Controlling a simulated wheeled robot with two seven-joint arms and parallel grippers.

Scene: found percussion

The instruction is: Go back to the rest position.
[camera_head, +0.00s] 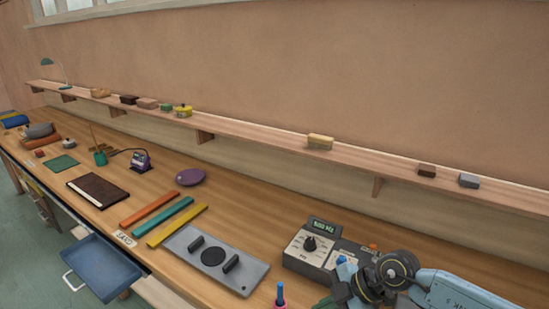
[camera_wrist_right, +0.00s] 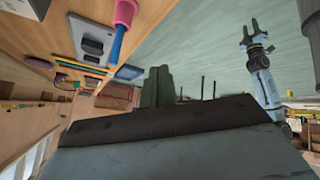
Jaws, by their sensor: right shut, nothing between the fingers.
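My right arm enters the head view at the lower right. Its gripper (camera_head: 325,302) is low at the bottom edge, beside the grey control box (camera_head: 318,251), partly hidden by its own wrist. In the right wrist view its green fingers (camera_wrist_right: 158,87) appear together and empty, beyond the dark gripper body. My left gripper (camera_wrist_right: 252,27) shows in the right wrist view at the upper right, over the green floor; its two fingers are apart with nothing between them. The left arm is not in the head view.
A pink holder with a blue stick (camera_head: 280,296) stands near my right gripper. The bench also holds a grey plate (camera_head: 190,262), coloured bars (camera_head: 177,215), a dark book (camera_head: 97,189) and a purple disc (camera_head: 190,177). A blue drawer (camera_head: 97,266) is open. A wall shelf (camera_head: 262,138) carries small blocks.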

